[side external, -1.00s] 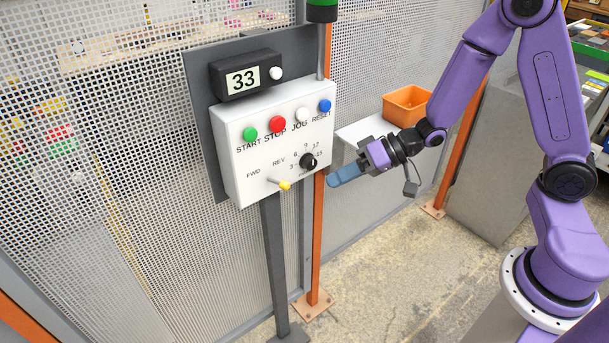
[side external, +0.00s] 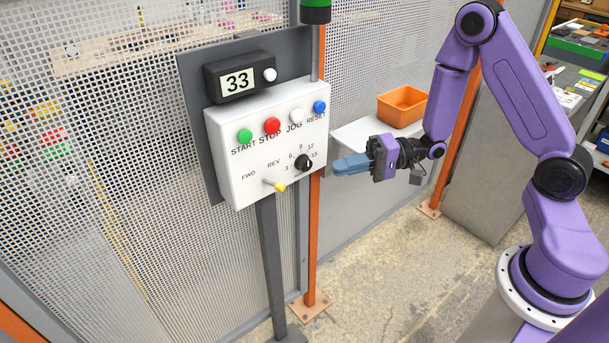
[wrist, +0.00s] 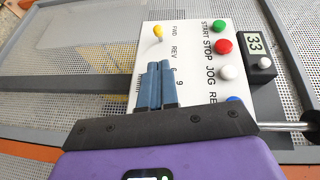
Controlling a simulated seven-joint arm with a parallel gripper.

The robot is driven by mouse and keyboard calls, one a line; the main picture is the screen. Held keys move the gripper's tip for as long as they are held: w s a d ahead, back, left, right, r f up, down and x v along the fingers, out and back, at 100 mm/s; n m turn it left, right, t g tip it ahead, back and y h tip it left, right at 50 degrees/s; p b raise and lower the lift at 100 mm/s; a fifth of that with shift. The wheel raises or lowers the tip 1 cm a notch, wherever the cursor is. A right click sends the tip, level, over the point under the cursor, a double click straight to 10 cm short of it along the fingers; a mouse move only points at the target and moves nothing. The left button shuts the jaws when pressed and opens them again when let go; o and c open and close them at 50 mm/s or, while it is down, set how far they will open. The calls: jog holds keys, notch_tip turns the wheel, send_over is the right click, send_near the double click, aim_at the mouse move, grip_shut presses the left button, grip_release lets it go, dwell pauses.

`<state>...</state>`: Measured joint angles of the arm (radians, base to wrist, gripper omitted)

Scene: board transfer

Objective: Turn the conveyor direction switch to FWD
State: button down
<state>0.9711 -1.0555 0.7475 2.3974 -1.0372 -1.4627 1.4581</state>
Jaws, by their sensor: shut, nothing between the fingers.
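The conveyor direction switch (side external: 280,187) is a short lever with a yellow tip, low on the white control box (side external: 226,147) near the FWD and REV labels. Its yellow tip also shows in the wrist view (wrist: 157,32), beyond my fingertips. I cannot tell which label the lever is set to. My gripper (side external: 336,166) has blue fingers, shut and empty, to the right of the box and apart from the switch. In the wrist view, the shut fingers (wrist: 160,64) cover part of the box face, including most of the black dial.
Green, red, white and blue buttons (side external: 272,125) line the box above the switch. A black dial (side external: 304,162) sits between switch and gripper. A display reading 33 (side external: 238,82) is above. An orange bin (side external: 402,106) stands on a shelf behind my gripper. Mesh fencing (side external: 110,180) is behind the box.

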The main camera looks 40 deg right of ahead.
aim_at(284, 186)
jog(key=x, duration=1)
jog(key=shift+s+a, duration=0.65)
dwell(0.7)
jog(key=shift+s+a, duration=0.35)
jog(key=shift+a, duration=0.25)
jog(key=shift+s+a, duration=0.35)
jog(key=shift+a, duration=0.3)
jog(key=s+d+r, duration=0.1)
jog(key=s+d, duration=0.2)
jog(key=s, duration=0.6)
jog(key=shift+d, duration=0.2)
jog(key=shift+s, duration=0.15)
